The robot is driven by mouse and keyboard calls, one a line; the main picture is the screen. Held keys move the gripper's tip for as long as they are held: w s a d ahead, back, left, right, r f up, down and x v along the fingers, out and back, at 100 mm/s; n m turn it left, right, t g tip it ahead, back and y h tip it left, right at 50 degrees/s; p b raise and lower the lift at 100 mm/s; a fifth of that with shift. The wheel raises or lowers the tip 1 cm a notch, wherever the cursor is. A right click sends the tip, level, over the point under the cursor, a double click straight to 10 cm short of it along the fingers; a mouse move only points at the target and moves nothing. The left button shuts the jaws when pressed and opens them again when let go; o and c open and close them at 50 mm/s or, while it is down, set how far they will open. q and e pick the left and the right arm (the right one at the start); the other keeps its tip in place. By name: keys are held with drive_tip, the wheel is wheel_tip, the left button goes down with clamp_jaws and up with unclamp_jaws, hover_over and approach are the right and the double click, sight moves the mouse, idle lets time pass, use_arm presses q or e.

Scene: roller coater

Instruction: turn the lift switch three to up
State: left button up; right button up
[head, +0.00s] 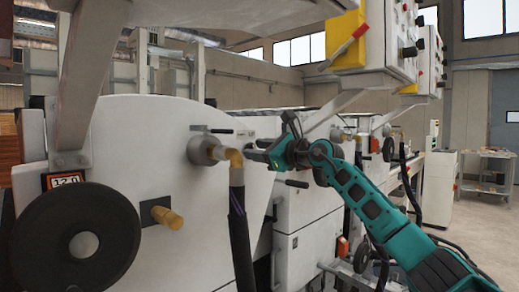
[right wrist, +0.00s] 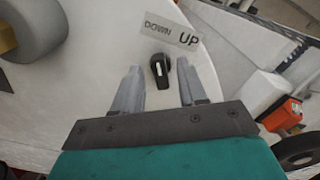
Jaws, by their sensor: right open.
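The lift switch (right wrist: 160,71) is a small black rotary knob with a white pointer line, on a white machine panel. A label (right wrist: 172,30) above it reads DOWN on the left and UP on the right. In the right wrist view the pointer aims up, slightly left. My right gripper (right wrist: 158,84) is open, with one finger on each side of the knob and gaps to both. In the head view my right gripper (head: 262,151) is at the right side of the white panel and the knob is hidden. My left gripper is not in view.
A brass elbow pipe with a dark hose (head: 238,205) stands left of my right gripper. A black handwheel (head: 75,240) and a brass knob (head: 160,215) are farther left. A control box with a red-handled yellow switch (head: 350,45) hangs above.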

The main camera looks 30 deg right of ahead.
clamp_jaws()
idle(0.3)
